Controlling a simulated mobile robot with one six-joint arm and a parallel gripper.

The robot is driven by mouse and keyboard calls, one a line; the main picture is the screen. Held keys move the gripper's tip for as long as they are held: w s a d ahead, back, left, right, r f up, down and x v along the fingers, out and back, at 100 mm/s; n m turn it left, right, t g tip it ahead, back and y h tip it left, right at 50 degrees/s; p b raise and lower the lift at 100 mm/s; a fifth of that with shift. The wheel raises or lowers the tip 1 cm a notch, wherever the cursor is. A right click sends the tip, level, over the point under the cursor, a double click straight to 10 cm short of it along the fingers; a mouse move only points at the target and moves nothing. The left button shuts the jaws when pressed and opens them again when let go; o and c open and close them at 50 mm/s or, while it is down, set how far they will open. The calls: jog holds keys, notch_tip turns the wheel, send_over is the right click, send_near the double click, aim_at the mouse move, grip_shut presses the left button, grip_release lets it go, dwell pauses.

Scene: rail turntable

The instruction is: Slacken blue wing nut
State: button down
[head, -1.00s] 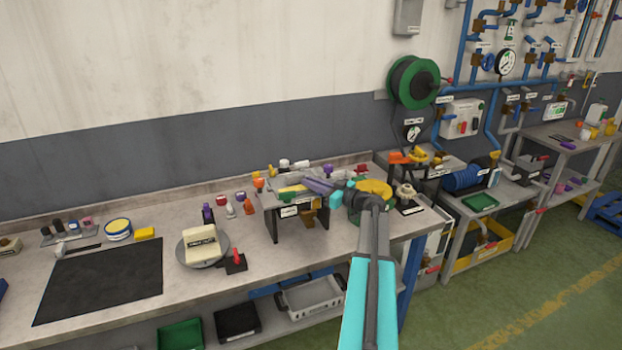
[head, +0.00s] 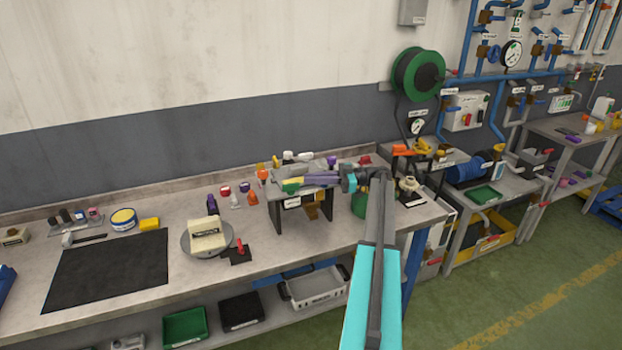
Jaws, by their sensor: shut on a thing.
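My gripper (head: 308,181) reaches left from the wrist, over the top of a small grey stand (head: 292,204) on the workbench. It looks closed, low against the stand's top, where a purple and a yellow-green part show side by side. What lies between the fingertips is too small to make out. I cannot pick out a blue wing nut for sure; it may be hidden by the gripper or the stand's clutter. My arm, with its cyan link, covers part of the bench's right end.
The workbench holds a black mat (head: 108,270), a round turntable (head: 190,242) bearing a cream block (head: 207,234), and several small coloured pieces behind. A white basket (head: 315,287) sits on the shelf below. A green hose reel (head: 417,75) hangs on the wall. The mat is clear.

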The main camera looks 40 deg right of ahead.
jog(key=shift+a+r+n+g+y+p, duration=0.1)
jog(key=shift+r+n+g+y+p, duration=0.1)
jog(key=shift+n+g+y+p, duration=0.8)
jog(key=shift+s+g, duration=0.1)
jog(key=shift+g, duration=0.2)
jog(key=shift+a, duration=0.1)
jog(key=c, duration=1.8)
grip_release()
jog(key=shift+f, duration=0.15)
